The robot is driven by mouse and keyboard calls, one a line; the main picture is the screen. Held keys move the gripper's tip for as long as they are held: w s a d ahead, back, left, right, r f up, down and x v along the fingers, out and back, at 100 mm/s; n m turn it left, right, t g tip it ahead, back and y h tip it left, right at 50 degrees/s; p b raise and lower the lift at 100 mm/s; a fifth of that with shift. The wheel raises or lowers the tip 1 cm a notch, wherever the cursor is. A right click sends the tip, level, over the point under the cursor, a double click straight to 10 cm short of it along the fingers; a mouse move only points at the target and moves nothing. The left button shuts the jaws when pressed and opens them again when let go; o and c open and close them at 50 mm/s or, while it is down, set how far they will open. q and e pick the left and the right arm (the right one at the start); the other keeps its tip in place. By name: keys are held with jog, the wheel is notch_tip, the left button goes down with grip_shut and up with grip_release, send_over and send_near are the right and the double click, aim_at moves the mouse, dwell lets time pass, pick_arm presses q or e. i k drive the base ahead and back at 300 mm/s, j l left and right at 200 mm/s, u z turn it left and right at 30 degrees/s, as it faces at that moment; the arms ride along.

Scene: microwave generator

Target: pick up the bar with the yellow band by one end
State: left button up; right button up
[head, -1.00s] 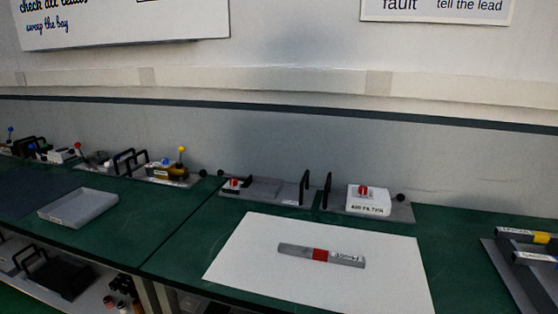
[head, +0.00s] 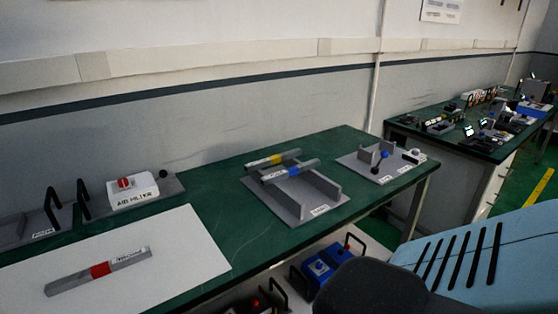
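The bar with the yellow band (head: 273,159) lies across the back of a grey rack (head: 318,206) on the green table. A similar bar with a blue band (head: 290,171) lies just in front of it on the same rack. A grey bar with a red band (head: 98,270) lies apart on a white sheet at the left. Neither of my grippers shows in the head view; only a blue and black part, probably mine, fills the lower right corner.
The white sheet (head: 190,249) covers the left of the green table (head: 245,226). A white box with a red knob (head: 132,189) stands behind it. A grey fixture with a blue knob (head: 384,162) stands right of the rack. Blue units (head: 318,268) sit on a lower shelf. Another cluttered table (head: 442,134) stands further right.

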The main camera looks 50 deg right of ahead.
aim_at(252, 166)
jog(key=z, duration=1.5)
jog(key=l+u, duration=0.15)
jog(key=u, duration=0.4)
jog(key=i+l+u, duration=0.1)
jog(key=l+u, duration=0.15)
jog(key=l, duration=0.2)
jog(key=i+l+u, duration=0.1)
jog(key=l+u, duration=0.15)
jog(key=l, duration=0.25)
jog(key=l+u, duration=0.2)
jog(key=l, duration=0.7)
jog(key=l+u, duration=0.1)
jog(key=l, duration=2.05)
